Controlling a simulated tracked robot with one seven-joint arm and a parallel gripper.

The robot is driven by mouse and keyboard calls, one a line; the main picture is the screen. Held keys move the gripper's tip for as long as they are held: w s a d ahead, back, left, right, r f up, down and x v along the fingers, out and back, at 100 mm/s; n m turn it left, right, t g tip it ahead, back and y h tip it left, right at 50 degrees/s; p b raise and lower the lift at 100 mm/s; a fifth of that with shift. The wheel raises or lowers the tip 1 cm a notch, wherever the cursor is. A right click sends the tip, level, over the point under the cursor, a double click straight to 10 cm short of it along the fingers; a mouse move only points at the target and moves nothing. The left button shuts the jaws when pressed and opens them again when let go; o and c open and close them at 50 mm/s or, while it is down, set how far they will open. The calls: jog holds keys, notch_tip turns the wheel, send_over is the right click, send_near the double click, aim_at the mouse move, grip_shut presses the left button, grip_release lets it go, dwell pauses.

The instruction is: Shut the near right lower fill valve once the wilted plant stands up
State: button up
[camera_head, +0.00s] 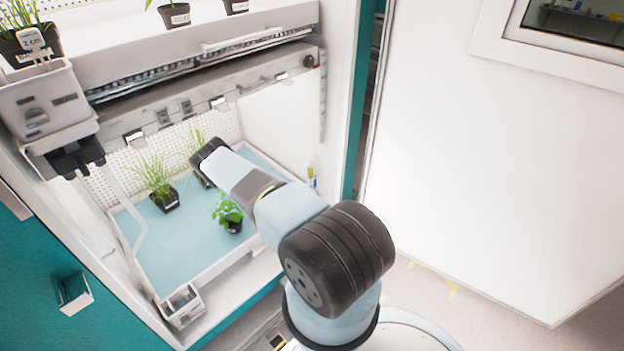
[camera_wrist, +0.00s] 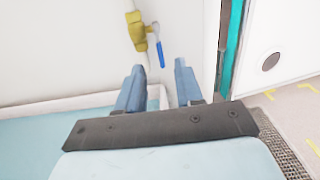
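The near right lower fill valve (camera_wrist: 139,30) is a yellow valve on a pale pipe, with a blue lever (camera_wrist: 160,50) pointing down, roughly along the pipe. It shows small on the right inner wall in the head view (camera_head: 311,174). My gripper (camera_wrist: 159,64) is open and empty, its two blue fingers apart below the valve and not touching it. In the head view its fingers are not clear. A leafy plant (camera_head: 228,211) stands in a black pot on the lower blue tray (camera_head: 175,245); I cannot tell whether it is the wilted one.
Grassy plants (camera_head: 155,172) stand farther back on the tray, one partly hidden by my arm. An upper shelf (camera_head: 200,38) carries more pots. A grey box (camera_head: 42,105) is at the upper left, and a small one (camera_head: 182,305) at the tray's front corner. A white panel (camera_head: 490,170) is right.

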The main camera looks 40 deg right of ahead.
aim_at(314, 187)
jog(key=d, duration=0.4)
jog(key=w+d, duration=0.1)
jog(key=d, duration=0.7)
jog(key=shift+w+d, duration=0.1)
jog(key=shift+w, duration=0.05)
jog(key=shift+c, duration=0.5)
grip_shut()
